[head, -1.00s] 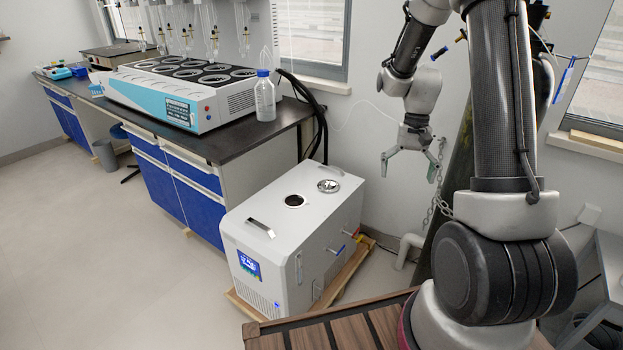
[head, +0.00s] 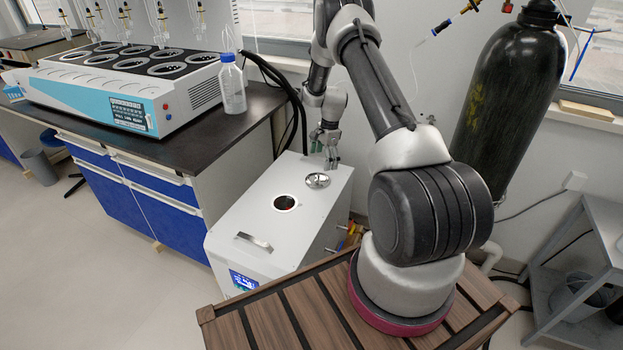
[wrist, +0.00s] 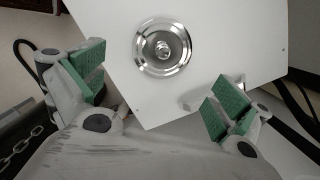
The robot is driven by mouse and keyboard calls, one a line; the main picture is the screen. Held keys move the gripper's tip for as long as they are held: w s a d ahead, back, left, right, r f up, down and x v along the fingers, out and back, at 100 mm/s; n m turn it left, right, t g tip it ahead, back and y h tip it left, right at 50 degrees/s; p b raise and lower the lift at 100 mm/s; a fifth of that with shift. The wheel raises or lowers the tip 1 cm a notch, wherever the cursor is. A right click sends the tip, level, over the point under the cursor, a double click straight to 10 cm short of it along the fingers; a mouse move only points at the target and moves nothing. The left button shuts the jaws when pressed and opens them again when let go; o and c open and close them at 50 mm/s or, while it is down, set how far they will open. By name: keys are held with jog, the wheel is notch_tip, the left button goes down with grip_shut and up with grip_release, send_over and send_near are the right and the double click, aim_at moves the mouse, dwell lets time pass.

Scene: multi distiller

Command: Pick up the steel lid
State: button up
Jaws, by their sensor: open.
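The steel lid (head: 317,181) is a small round shiny disc with a central knob. It lies on the white top of the chiller box, beside a dark round opening (head: 285,203). In the wrist view the lid (wrist: 164,48) shows from above, beyond the fingertips and a little left of the middle between them. My gripper (head: 324,158) is above the far end of the box, close behind the lid in the head view. Its green-padded fingers (wrist: 160,82) are spread wide with nothing between them. I cannot tell the exact height of the fingers above the lid.
The white chiller box (head: 240,215) has a handle (head: 254,242) on its near top. A lab bench (head: 215,135) with a bottle (head: 232,84) stands to the left. Black hoses hang behind the box. A dark gas cylinder (head: 510,100) stands at right.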

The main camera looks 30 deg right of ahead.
aim_at(318, 176)
jog(key=shift+f+m, duration=0.15)
jog(key=shift+m, duration=0.25)
jog(key=f, duration=0.2)
jog(key=a+f, duration=0.1)
jog(key=f, duration=0.4)
jog(key=shift+w+a+f, duration=0.2)
jog(key=shift+a, duration=0.1)
jog(key=shift+r, duration=0.1)
jog(key=c, duration=1.3)
jog(key=shift+s, duration=0.1)
jog(key=shift+c, duration=0.7)
